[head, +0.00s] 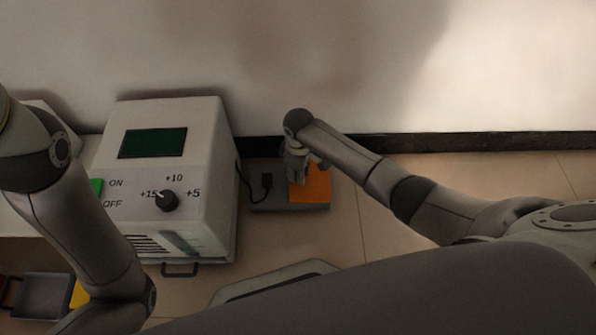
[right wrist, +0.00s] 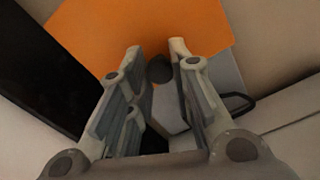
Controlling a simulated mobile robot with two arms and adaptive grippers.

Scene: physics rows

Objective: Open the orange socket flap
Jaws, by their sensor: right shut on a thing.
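The orange flap (head: 316,184) is on the right half of a low grey socket box (head: 277,207) on the floor by the wall. In the right wrist view the flap (right wrist: 150,25) fills the top middle. My right gripper (head: 300,172) is over the flap's left part. In the right wrist view its fingers (right wrist: 157,47) stand a little apart at the flap's near edge, with a small dark round knob (right wrist: 160,69) between them. They are shut on the flap at this knob. How far the flap is tilted, I cannot tell. My left gripper is out of view.
A black plug (head: 266,181) with a cable sits in the left half of the socket box. A large white device (head: 222,150) with a dial and green screen stands just left of it. The floor to the right is bare. The wall is close behind.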

